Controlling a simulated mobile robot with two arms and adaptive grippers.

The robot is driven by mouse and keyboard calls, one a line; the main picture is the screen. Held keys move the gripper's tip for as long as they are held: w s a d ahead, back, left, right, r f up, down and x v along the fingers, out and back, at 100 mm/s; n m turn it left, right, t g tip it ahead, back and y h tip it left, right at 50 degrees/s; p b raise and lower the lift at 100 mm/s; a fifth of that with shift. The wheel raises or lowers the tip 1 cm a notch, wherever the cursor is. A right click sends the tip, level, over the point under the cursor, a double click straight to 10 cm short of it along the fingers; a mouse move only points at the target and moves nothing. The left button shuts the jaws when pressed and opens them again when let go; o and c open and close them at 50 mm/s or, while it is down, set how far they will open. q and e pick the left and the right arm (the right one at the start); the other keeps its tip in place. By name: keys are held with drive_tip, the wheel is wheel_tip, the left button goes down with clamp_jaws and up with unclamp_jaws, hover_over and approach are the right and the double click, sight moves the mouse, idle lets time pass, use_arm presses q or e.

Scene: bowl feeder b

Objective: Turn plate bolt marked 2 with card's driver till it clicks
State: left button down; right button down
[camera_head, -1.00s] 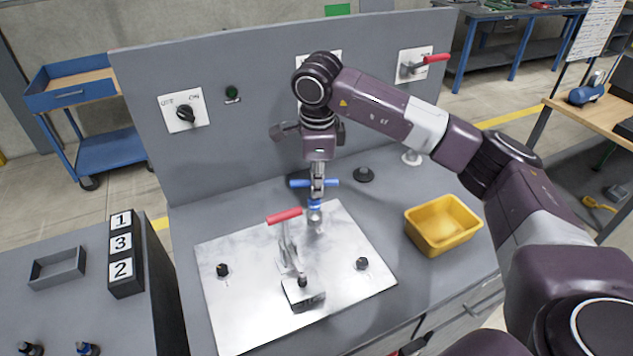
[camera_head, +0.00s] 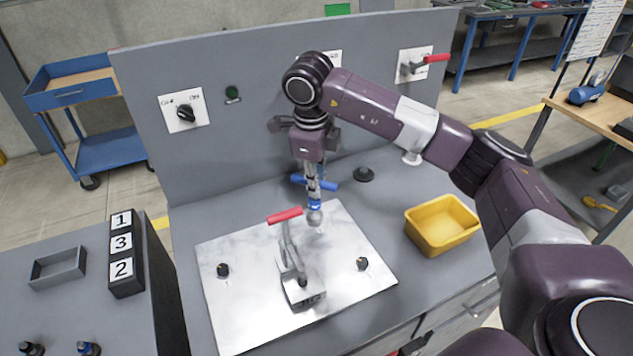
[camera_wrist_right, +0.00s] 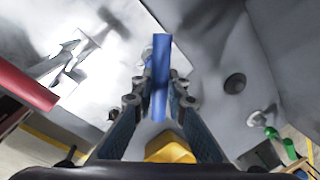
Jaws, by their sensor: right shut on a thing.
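My right gripper (camera_head: 313,178) is shut on a driver (camera_head: 315,204) with a blue cross handle, blue collar and silver lower end. It stands nearly upright over the far edge of the silver plate (camera_head: 235,315); its tip hides whatever lies beneath. In the right wrist view, the blue handle (camera_wrist_right: 160,75) lies between the fingers. Dark bolts show at the plate's left (camera_head: 222,270) and right (camera_head: 362,263). I cannot read any numbers beside them. A black card block (camera_head: 125,254) reads 1, 3, 2 from top to bottom. My left gripper is not in view.
A red-handled clamp (camera_head: 285,216) stands mid-plate, close in front of the driver. A yellow bin (camera_head: 442,224) is at right. The upright panel (camera_head: 250,125) with switches rises behind. Two more tool tops (camera_head: 88,348) show at the lower left, near an empty grey tray (camera_head: 58,268).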

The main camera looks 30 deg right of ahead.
drive_tip(key=shift+r, duration=0.1)
drive_tip(key=shift+m, duration=1.3)
drive_tip(key=shift+m, duration=0.6)
drive_tip(key=shift+a+m, duration=0.1)
drive_tip(key=shift+m, duration=0.4)
drive_tip(key=shift+m+g+p, duration=0.4)
drive_tip(key=shift+m, duration=0.9)
